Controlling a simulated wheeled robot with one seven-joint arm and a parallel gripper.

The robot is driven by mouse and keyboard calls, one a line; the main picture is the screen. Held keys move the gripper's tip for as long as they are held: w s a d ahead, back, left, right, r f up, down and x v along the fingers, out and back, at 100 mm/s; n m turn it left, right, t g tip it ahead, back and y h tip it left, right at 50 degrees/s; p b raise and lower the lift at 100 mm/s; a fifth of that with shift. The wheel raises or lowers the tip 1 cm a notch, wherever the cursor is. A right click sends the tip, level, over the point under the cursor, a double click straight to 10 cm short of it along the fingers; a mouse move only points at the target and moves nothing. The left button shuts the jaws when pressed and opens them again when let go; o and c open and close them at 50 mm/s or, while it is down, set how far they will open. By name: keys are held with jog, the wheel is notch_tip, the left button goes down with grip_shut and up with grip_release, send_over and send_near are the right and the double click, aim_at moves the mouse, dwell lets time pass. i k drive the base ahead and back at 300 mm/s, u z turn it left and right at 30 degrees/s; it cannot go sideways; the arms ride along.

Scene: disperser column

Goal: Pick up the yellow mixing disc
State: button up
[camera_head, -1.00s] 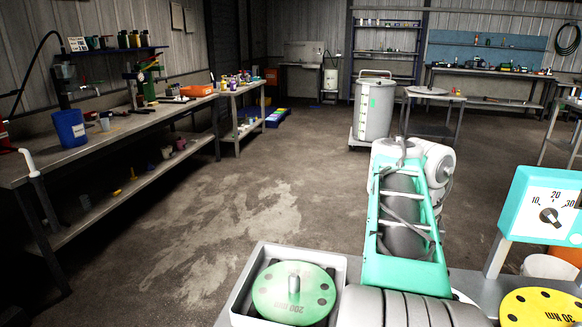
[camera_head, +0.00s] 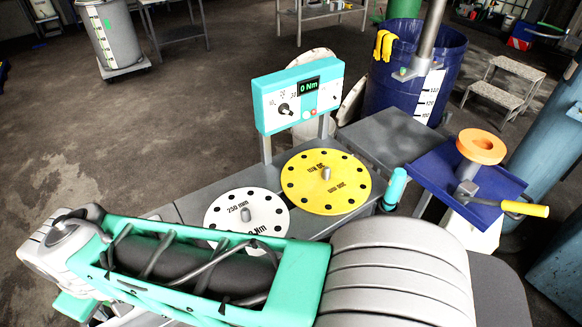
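The yellow mixing disc (camera_head: 322,199) lies flat on the grey bench, in the middle of the head view. It has a ring of dark holes, black printed text and a short grey hub at its centre. A white disc (camera_head: 268,217) marked 250 mm lies to its left and nearer me, partly hidden by my arm. My arm crosses the lower part of the picture, in front of the discs. My gripper is not visible, so I cannot see its fingers or whether it holds anything.
A teal control box (camera_head: 298,97) reading 0 Nm stands behind the discs. To the right are a teal-capped cylinder (camera_head: 395,187), a blue plate (camera_head: 440,180) with an orange ring (camera_head: 480,147), and a yellow-handled lever (camera_head: 524,208). A large blue drum (camera_head: 403,75) stands behind.

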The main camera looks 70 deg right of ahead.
aim_at(325, 182)
jog(key=z, duration=1.75)
jog(key=k, duration=0.15)
jog(key=u, duration=3.35)
jog(key=k, duration=0.95)
jog(key=z, duration=0.9)
